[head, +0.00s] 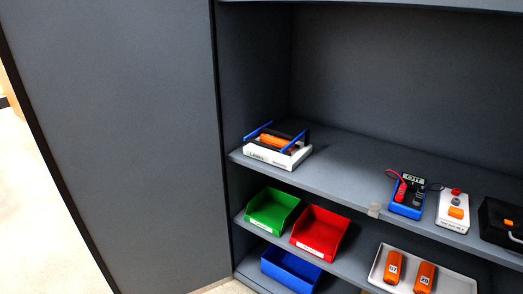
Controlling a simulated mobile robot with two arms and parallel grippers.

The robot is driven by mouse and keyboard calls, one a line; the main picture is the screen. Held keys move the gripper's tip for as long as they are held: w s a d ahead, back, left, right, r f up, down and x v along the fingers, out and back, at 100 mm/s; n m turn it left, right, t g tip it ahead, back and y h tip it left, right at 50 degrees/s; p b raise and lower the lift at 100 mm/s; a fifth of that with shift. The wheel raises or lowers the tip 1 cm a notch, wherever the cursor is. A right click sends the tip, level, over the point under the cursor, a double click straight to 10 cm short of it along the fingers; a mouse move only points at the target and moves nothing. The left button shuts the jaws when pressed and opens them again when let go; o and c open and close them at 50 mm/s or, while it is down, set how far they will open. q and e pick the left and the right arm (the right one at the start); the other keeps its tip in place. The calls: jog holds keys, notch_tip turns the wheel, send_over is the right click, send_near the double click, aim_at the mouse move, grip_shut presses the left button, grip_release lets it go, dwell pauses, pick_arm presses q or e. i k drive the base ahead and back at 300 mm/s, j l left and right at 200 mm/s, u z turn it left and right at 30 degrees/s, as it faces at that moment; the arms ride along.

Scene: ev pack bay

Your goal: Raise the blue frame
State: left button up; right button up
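The blue frame (293,142) shows as two slanted blue bars on a white labelled base (268,156) at the left end of the upper shelf. An orange part (272,142) and a black part lie between the bars. The bars look tilted, and I cannot tell how they join the base. Neither of my grippers is in view.
A blue meter (407,210) with leads, a white control box (453,211) and a black case (502,222) stand on the upper shelf (345,168). Below are green (273,210), red (320,233) and blue (291,267) bins and a tray (456,284). A grey panel (120,120) stands left.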

aim_at(293, 139)
jog(key=i+j, duration=0.6)
jog(key=j, duration=0.2)
jog(key=i+j+z, duration=0.1)
jog(key=i+j, duration=0.2)
jog(key=j, duration=0.15)
